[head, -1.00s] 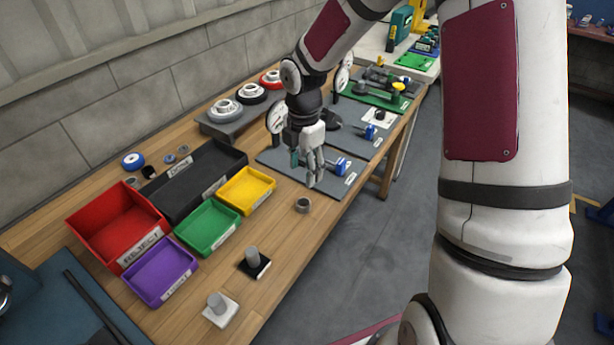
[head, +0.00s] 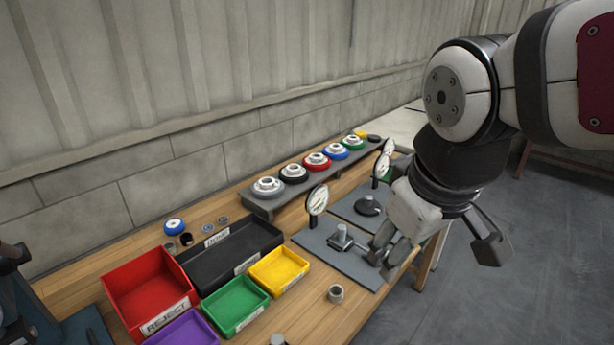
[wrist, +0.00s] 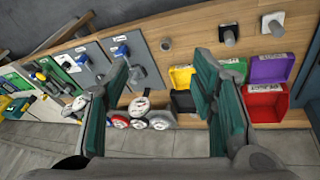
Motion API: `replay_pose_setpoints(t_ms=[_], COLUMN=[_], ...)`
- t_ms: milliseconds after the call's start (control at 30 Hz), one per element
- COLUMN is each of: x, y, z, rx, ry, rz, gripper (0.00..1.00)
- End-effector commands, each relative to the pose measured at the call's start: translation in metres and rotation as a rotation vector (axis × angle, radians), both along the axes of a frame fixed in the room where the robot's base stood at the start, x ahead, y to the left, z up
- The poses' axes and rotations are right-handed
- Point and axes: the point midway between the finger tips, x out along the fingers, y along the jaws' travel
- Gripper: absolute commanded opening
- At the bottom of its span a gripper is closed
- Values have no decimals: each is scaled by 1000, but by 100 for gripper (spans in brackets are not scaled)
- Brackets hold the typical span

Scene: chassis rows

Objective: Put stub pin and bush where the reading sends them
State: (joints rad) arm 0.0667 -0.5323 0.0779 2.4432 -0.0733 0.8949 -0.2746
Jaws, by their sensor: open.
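My gripper (head: 385,260) is open and empty, over the right part of the near grey gauge plate (head: 308,240); its spread fingers also show in the wrist view (wrist: 165,100). A short grey cylinder (head: 341,232) stands on a dark fixture on that plate. A dial gauge (head: 318,200) stands behind it. The grey ring-shaped bush (head: 335,293) sits on bare wood in front of the plate. In the wrist view, one grey stub pin (wrist: 230,38) stands on a black pad and another (wrist: 276,29) on a white pad. I cannot tell which pin is meant.
Red reject (head: 150,285), black (head: 230,245), yellow (head: 279,270), green (head: 234,305) and purple (head: 183,330) trays stand left of the plate. A grey rack (head: 262,208) holds several coloured-ring parts along the wall. Small loose rings lie behind the black tray.

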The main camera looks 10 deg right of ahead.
Motion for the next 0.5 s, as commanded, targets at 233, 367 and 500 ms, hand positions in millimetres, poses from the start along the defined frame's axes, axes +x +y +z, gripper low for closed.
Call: replay_pose_setpoints(t_ms=[233,367,500], x=[-41,-47,-47], y=[7,8,8], z=[7,6,6], rx=[171,200,202], ry=[-94,-102,-102], rz=[-237,-274,-278], gripper=[52,52,52])
